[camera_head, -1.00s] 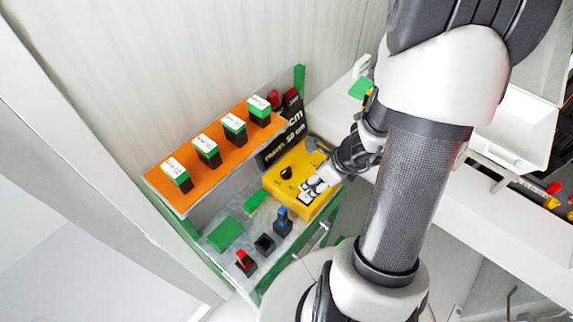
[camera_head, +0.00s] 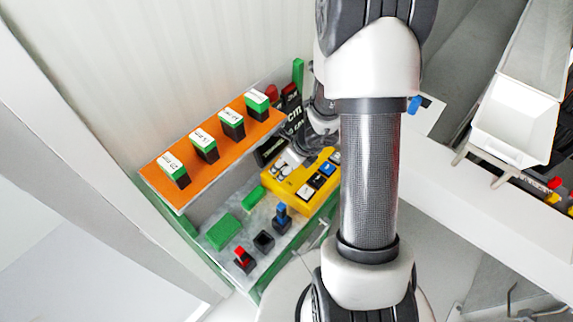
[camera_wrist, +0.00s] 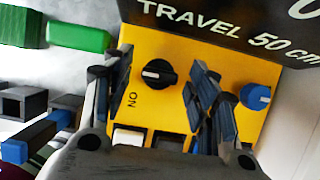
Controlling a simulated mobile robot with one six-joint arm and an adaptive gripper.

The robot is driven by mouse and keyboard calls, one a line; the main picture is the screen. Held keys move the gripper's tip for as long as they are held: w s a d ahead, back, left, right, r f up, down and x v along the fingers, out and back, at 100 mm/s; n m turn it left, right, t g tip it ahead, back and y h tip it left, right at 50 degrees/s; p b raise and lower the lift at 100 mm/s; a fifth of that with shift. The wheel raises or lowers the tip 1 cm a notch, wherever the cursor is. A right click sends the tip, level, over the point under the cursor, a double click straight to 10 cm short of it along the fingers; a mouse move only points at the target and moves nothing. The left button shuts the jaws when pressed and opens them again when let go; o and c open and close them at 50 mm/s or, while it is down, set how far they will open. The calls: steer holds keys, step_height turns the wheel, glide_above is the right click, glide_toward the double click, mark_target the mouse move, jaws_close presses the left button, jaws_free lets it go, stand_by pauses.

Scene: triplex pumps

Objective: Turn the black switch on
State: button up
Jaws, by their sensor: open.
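The black switch (camera_wrist: 159,73) is a round knob with a white mark on the yellow box (camera_wrist: 225,62). Its white mark points left in the wrist view, and sideways "ON" lettering sits just below and left of it. My gripper (camera_wrist: 160,62) is open, with one finger on each side of the knob. I cannot tell whether either finger touches it. In the head view the yellow box (camera_head: 318,206) stands on the bench, and my gripper (camera_head: 284,163) is over its back left part. The knob is hidden there.
A blue knob (camera_wrist: 256,96) sits close to the right finger, with buttons below the switch. A black "TRAVEL 50 cm" panel (camera_wrist: 230,22) rises beside the box. Green blocks (camera_head: 225,233), a blue switch (camera_head: 282,216) and a red switch (camera_head: 244,258) lie left and in front.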

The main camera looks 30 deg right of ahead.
steer(key=c, duration=1.1)
steer(key=shift+o, duration=0.2)
steer(key=shift+r+n+p, duration=0.1)
steer(key=shift+n+p, duration=0.2)
steer(key=shift+d+n+g+y+p, duration=0.1)
steer(key=shift+n+g+y+p, duration=0.25)
steer(key=shift+n+p, duration=0.55)
steer(key=n+y+p, duration=0.1)
steer(key=n+p, duration=0.1)
steer(key=n, duration=0.1)
steer(key=shift+w+d+n+g+p, duration=0.1)
steer(key=shift+n+g+p, duration=0.2)
steer(key=shift+g+p, duration=0.1)
steer(key=n+g+p, duration=0.1)
steer(key=n+p, duration=0.1)
steer(key=n, duration=0.1)
steer(key=shift+w+y, duration=0.1)
steer(key=shift+y, duration=0.25)
steer(key=shift+n+g, duration=0.55)
steer(key=shift+n, duration=0.85)
steer(key=shift+y, duration=0.3)
